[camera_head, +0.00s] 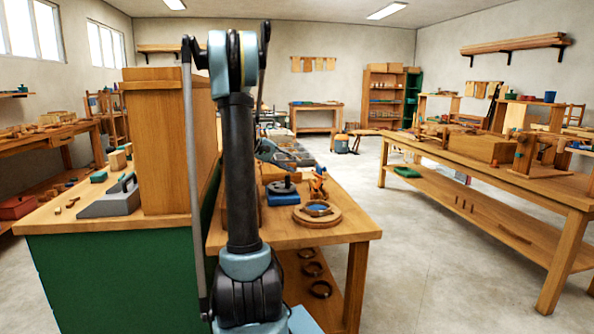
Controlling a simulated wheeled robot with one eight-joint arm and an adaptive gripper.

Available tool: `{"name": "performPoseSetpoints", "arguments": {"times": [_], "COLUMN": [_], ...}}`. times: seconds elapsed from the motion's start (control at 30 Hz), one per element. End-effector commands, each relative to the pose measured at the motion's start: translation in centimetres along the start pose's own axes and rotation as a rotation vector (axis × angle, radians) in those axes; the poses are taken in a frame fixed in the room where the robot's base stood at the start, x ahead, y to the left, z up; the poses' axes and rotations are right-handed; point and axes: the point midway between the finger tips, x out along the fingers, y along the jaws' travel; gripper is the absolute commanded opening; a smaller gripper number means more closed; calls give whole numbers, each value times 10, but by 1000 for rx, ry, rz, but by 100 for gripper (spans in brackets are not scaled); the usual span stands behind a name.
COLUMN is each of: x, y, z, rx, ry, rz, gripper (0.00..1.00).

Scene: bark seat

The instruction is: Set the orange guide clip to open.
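A small orange piece (318,184), which looks like the orange guide clip, stands on the wooden bench (340,229) right of my arm. It is just behind a round wooden ring with a blue centre (317,213). It is too small for me to tell whether it is open or shut. Part of the bench top is hidden behind my arm.
A blue block with a dark tool (283,193) sits left of the orange piece. A green-sided bench (110,285) with a tall wooden cabinet (160,140) stands at left. A long workbench (500,170) is at right. Open floor (425,260) lies between.

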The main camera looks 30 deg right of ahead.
Motion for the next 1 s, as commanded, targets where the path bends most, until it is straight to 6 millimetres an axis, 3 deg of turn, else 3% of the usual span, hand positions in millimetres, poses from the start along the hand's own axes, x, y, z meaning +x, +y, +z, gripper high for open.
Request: {"name": "performPoseSetpoints", "arguments": {"times": [0.37,0.5,0.57,0.67,1.0], "x": [-6,-8,-11,-20,-60], "y": [0,-1,-2,-6,-37], "z": [0,2,7,22,99], "rx": [1,-1,-3,-12,-53], "ry": [0,3,8,24,105], "rz": [0,-6,-16,-53,-247], "gripper": [30,3,0,0,0]}}
